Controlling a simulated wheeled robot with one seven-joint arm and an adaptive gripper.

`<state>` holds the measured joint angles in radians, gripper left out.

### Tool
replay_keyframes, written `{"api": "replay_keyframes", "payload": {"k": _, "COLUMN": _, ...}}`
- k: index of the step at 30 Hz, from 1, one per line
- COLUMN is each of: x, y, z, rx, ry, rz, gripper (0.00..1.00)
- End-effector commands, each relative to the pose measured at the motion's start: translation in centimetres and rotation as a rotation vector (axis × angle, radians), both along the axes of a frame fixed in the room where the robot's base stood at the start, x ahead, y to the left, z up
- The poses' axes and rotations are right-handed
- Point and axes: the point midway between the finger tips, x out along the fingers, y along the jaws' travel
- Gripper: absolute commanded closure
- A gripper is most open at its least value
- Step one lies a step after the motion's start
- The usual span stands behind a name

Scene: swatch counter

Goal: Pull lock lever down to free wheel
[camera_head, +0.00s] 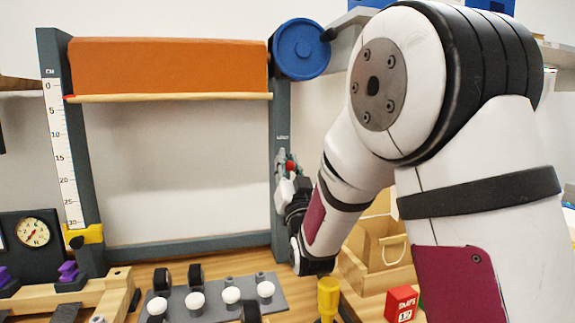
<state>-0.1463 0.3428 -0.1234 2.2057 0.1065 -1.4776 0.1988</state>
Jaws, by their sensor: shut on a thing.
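The blue wheel (300,49) sits at the top right of a dark grey frame, at the end of an orange roll (168,65). On the frame's right post, below the wheel, is the lock lever with a small red knob (291,166). My gripper (284,187) is at this post, just below the red knob, and is shut on the lever. It hides most of the lever and its mount, so the lever's exact angle cannot be told.
A ruler strip (63,150) runs down the left post. A wooden bar (170,97) hangs under the roll. A grey plate with white knobs (232,296) lies on the counter. A yellow piece (328,296) and a red block (401,303) stand below my arm.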

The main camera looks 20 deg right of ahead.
Motion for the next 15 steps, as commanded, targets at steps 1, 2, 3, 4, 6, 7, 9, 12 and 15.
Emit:
{"api": "replay_keyframes", "payload": {"k": 1, "x": -0.1, "y": 0.2, "z": -0.2, "rx": -0.001, "ry": 0.005, "rz": 0.004, "gripper": 0.77}}
{"api": "replay_keyframes", "payload": {"k": 2, "x": -0.1, "y": 0.2, "z": -0.2, "rx": -0.001, "ry": 0.005, "rz": 0.004, "gripper": 0.71}}
{"api": "replay_keyframes", "payload": {"k": 3, "x": -0.1, "y": 0.2, "z": -0.2, "rx": -0.001, "ry": 0.004, "rz": 0.004, "gripper": 0.7}}
{"api": "replay_keyframes", "payload": {"k": 4, "x": -0.1, "y": 0.2, "z": -0.2, "rx": 0.0, "ry": 0.004, "rz": 0.003, "gripper": 0.7}}
{"api": "replay_keyframes", "payload": {"k": 6, "x": 0.0, "y": 0.1, "z": -0.2, "rx": 0.0, "ry": 0.003, "rz": 0.003, "gripper": 0.7}}
{"api": "replay_keyframes", "payload": {"k": 7, "x": 0.0, "y": 0.1, "z": -0.2, "rx": 0.0, "ry": 0.003, "rz": 0.003, "gripper": 0.7}}
{"api": "replay_keyframes", "payload": {"k": 9, "x": 0.0, "y": 0.1, "z": -0.1, "rx": -0.001, "ry": 0.003, "rz": 0.001, "gripper": 0.7}}
{"api": "replay_keyframes", "payload": {"k": 12, "x": 0.0, "y": 0.1, "z": 0.1, "rx": -0.001, "ry": 0.002, "rz": 0.001, "gripper": 0.7}}
{"api": "replay_keyframes", "payload": {"k": 15, "x": -0.1, "y": 0.1, "z": 0.9, "rx": 0.0, "ry": -0.001, "rz": 0.001, "gripper": 0.7}}
